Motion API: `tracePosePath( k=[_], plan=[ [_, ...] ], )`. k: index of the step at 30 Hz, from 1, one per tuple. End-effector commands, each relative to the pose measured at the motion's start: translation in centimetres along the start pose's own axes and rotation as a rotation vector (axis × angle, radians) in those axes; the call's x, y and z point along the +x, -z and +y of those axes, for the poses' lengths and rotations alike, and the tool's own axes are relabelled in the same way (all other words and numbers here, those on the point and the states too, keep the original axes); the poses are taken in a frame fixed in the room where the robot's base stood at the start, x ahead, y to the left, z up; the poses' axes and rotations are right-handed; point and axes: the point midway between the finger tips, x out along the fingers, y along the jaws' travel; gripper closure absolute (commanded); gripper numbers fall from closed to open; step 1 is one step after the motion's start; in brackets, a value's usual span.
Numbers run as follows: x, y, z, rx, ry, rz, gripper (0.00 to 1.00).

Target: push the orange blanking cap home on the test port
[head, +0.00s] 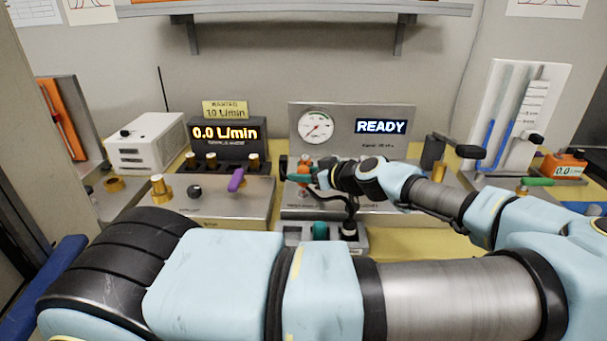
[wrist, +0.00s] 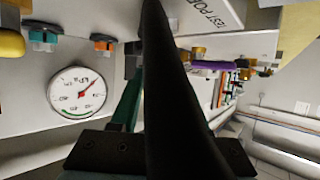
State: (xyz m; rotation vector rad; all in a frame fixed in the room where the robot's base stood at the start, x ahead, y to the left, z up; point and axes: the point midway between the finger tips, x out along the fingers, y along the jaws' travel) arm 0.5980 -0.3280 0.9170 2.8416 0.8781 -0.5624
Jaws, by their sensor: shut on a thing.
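My gripper (head: 303,178) is low in front of the gauge panel (head: 352,112), reaching in from the right. In the wrist view its green fingers (wrist: 128,103) run up behind a thick black bar or hose (wrist: 168,95), which hides the fingertips and whatever is between them. An orange part (head: 304,162) shows right at the fingertips in the head view; I cannot tell whether it is the cap. An orange fitting (wrist: 103,42) sits on the panel near the gauge in the wrist view. The test port label (wrist: 210,32) is partly visible; the port itself is not clear.
A round gauge (head: 317,126) and a READY display (head: 381,127) are on the panel. A black hose (head: 350,208) bends close below my arm. A purple-handled valve (head: 236,180) stands to the left. A tube stand (head: 515,115) is at the right.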

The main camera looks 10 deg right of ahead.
Motion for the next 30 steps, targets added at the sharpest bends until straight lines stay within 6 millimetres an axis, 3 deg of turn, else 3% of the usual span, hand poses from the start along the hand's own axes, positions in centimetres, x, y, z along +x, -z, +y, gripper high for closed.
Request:
tracePosePath(
  k=[15, 16, 25, 30],
  plan=[
    [0.5, -1.3, 0.0, 0.0, 0.0, 0.0, 1.0],
    [0.5, -1.3, 0.0, 0.0, 0.0, 0.0, 0.53],
    [0.5, -1.2, 0.0, 0.001, 0.0, -0.001, 0.19],
    [0.5, -1.3, 0.0, 0.002, 0.0, -0.001, 0.19]
  ],
)
